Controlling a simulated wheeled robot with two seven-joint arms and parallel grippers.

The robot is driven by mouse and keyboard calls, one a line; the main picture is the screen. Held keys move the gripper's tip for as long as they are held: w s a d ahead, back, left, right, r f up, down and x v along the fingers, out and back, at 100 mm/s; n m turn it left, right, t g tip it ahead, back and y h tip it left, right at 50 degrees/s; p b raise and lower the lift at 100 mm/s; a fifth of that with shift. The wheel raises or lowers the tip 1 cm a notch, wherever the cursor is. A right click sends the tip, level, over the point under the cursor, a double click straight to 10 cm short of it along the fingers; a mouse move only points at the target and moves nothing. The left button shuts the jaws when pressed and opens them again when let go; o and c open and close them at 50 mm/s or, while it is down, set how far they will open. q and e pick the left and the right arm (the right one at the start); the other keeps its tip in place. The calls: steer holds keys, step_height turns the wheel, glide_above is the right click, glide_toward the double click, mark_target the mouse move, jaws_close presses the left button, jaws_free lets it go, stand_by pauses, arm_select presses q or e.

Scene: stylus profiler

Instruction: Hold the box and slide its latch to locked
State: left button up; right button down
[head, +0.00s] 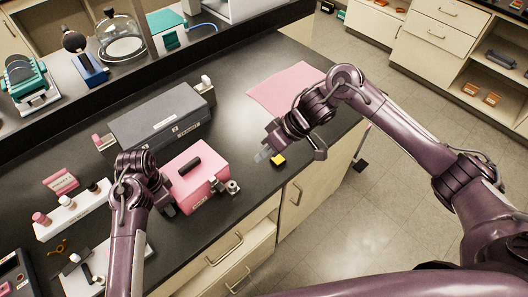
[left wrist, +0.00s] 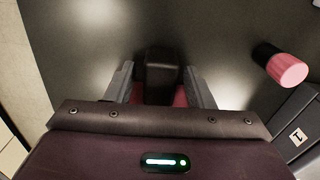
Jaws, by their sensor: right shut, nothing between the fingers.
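The pink box (head: 201,190) stands on the dark bench with a black bar handle (head: 190,165) on its lid. Small metal fittings (head: 232,187) sit at its right front corner; which part is the latch, and its position, I cannot tell. My left gripper (head: 168,205) is at the box's left side. In the left wrist view its fingers (left wrist: 162,92) are apart, with a dark block between them, a gap on each side and some pink below. My right gripper (head: 268,154) is shut and empty, right of the box and apart from it.
A dark grey case (head: 160,118) lies behind the box. A yellow block (head: 278,160) shows by my right gripper near the bench's front edge. A pink mat (head: 288,88) lies farther back. A white rack (head: 72,212) with pink-capped bottles stands left. Bench between box and mat is clear.

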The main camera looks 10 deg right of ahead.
arm_select(q)
steer(key=shift+o, duration=0.3)
steer(key=shift+r, duration=0.1)
step_height(320, 180, up, 7)
steer(key=shift+r, duration=0.1)
